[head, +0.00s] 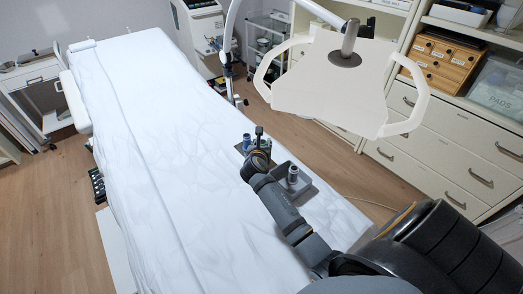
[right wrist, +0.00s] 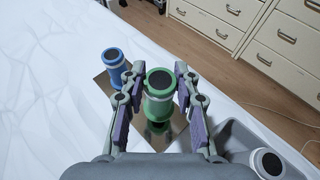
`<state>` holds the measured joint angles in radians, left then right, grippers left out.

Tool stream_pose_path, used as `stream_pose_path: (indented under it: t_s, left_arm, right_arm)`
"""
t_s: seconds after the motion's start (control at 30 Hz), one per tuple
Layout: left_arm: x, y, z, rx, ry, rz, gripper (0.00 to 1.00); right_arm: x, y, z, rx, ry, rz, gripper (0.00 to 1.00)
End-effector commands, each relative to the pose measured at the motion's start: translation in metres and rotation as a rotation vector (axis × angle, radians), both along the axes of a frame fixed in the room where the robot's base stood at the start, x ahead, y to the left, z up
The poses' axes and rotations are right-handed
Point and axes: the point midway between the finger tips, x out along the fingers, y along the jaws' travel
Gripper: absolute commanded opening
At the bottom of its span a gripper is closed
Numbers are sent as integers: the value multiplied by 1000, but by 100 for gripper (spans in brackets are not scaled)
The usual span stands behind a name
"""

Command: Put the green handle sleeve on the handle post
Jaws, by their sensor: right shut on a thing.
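The green handle sleeve (right wrist: 158,96), a cylinder with a dark top, is upright between the purple-padded fingers of my right gripper (right wrist: 160,112), which is shut on it. A metal plate is below it; I cannot tell whether the sleeve touches the plate. In the head view my right gripper (head: 257,142) is low over the couch's right side and mostly hides the sleeve. The handle post (head: 350,38) is a bare metal stub rising from a dark disc on the white lamp head (head: 325,92), up and right of the gripper. My left gripper is not in view.
A blue sleeve (right wrist: 113,62) stands left of the green one, on the metal plate (right wrist: 100,84). A grey-white sleeve (head: 292,174) stands in a grey tray (head: 302,190). The white couch (head: 170,150) is otherwise clear. Drawers and shelves (head: 440,150) stand behind the lamp.

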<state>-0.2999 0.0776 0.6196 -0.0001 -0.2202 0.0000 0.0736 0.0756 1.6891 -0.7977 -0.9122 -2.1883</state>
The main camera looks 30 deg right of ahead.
Motion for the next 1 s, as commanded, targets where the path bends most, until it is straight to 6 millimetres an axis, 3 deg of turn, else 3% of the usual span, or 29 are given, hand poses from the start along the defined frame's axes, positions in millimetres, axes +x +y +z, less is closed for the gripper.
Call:
stream_pose_path:
  t_s: [0.27, 0.63, 0.67, 0.8, 1.0]
  left_arm:
    - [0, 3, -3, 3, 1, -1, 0]
    - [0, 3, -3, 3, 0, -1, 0]
    - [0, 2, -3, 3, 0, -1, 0]
    - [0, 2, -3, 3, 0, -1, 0]
    - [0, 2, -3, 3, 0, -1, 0]
  right_arm:
    - [4, 1, -35, 0, 2, 2, 7]
    - [4, 1, -39, -1, 1, 2, 7]
    - [4, 1, -40, -1, 1, 2, 32]
    - [4, 1, -39, 0, 0, 1, 51]
    - [4, 1, -39, 0, 0, 1, 53]
